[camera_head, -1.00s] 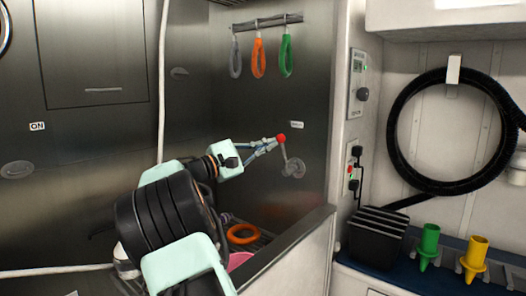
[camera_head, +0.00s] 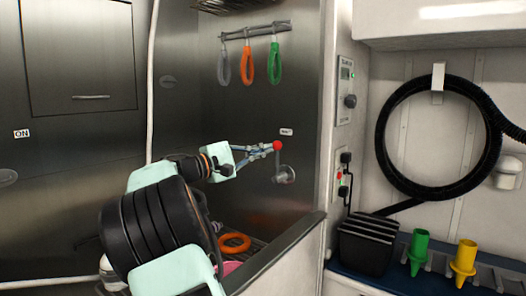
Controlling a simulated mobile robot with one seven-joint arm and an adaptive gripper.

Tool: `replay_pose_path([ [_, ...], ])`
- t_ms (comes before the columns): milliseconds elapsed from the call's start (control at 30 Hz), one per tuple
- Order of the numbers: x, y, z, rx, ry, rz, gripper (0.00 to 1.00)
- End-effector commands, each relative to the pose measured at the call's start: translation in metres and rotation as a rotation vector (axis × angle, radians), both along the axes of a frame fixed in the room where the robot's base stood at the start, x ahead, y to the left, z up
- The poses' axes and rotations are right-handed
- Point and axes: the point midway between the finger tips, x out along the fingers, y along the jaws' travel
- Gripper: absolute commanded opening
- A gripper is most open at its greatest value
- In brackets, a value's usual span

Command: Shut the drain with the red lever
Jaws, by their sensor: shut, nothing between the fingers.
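The drain lever has a red ball knob (camera_head: 277,145) and a grey arm on a round grey hub (camera_head: 285,175), mounted on the steel tub wall. The lever points up, leaning slightly left. My gripper (camera_head: 268,151) comes from the left with its fingers shut and its tips right at the left side of the red knob. Whether the tips touch the knob I cannot tell. A small white label (camera_head: 286,132) is on the wall just above the knob. The drain itself cannot be made out.
An orange ring (camera_head: 235,243) lies on the tub's floor grate, below my arm. The tub's front edge (camera_head: 285,250) runs diagonally below the lever. Grey, orange (camera_head: 246,64) and green loops hang from a rail above. A control panel (camera_head: 345,90) is on the right pillar.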

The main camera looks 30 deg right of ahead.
Motion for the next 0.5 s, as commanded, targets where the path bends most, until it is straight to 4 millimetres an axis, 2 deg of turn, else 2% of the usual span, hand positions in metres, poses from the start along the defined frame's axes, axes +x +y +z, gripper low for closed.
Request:
replay_pose_path([
  [133,0.0,0.002,0.0,-0.001,0.001,0.0,0.0],
  [267,0.001,0.017,-0.002,0.0,0.001,0.004,0.0],
  [500,0.001,0.068,-0.007,0.0,0.002,0.005,0.0],
])
